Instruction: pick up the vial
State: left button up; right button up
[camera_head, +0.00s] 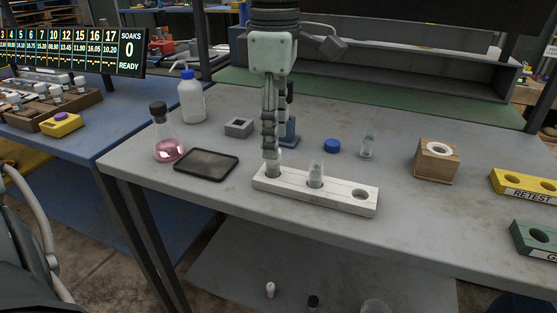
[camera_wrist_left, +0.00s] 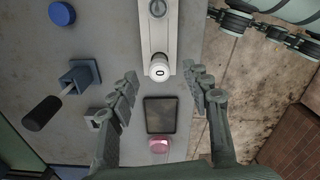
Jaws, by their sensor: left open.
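A white rack (camera_head: 342,196) lies on the grey table, with holes along its top. A clear vial (camera_head: 316,172) stands upright in its middle hole. Another vial (camera_head: 273,170) is at the left hole, partly hidden by my left gripper (camera_head: 270,152). The right hole looks empty. My left gripper points down over the rack's left end. In the left wrist view its open fingers (camera_wrist_left: 165,92) are spread to either side of a round, light vial top (camera_wrist_left: 159,72) at the rack's near end. The fingers do not touch it.
A dark tray (camera_head: 206,164) and a flask of pink liquid (camera_head: 169,150) are left of the rack. Behind it are a blue stand (camera_head: 290,133), a blue cap (camera_head: 332,146) and a small glass (camera_head: 367,147). A wooden block (camera_head: 436,160) stands right, with free table between.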

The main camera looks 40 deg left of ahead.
aim_at(273, 166)
pick_arm(q)
jog(key=f, duration=0.5)
jog(key=shift+a+f, duration=0.25)
jog(key=c, duration=1.1)
